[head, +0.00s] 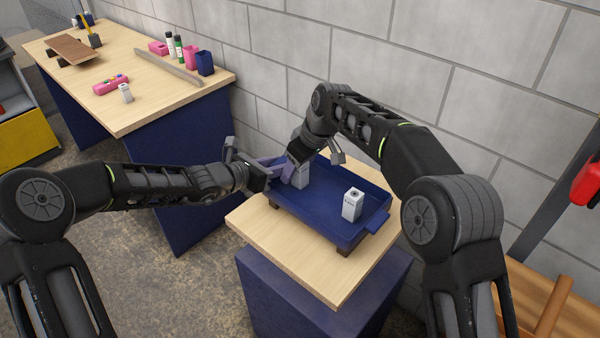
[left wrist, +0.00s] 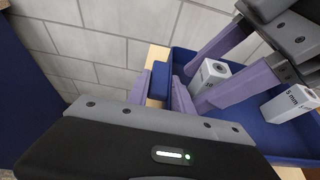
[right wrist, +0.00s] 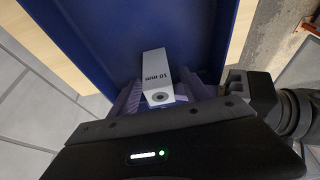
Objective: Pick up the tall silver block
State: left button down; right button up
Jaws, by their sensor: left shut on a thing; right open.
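A silver block marked 10 mm (right wrist: 153,68) stands in the blue tray (head: 310,213), partly hidden in the head view (head: 301,177). My right gripper (right wrist: 163,95) is open, with a finger on either side of this block. A second silver block (head: 352,205), marked 5 mm in the left wrist view (left wrist: 290,103), stands upright toward the tray's right end. My left gripper (head: 270,168) is shut at the tray's left end, apparently on its handle; the exact contact is hidden. Which block is taller is hard to tell.
The tray rests on dark supports on a small wooden-topped stand (head: 262,228). A grey block wall (head: 400,60) is close behind. A far workbench (head: 150,110) holds another silver block (head: 125,93), a pink holder (head: 110,85), bottles and cups.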

jog(key=shift+w+a+f, duration=0.1)
jog(key=shift+f, duration=0.1)
dwell(0.5)
grip_shut()
dwell(0.4)
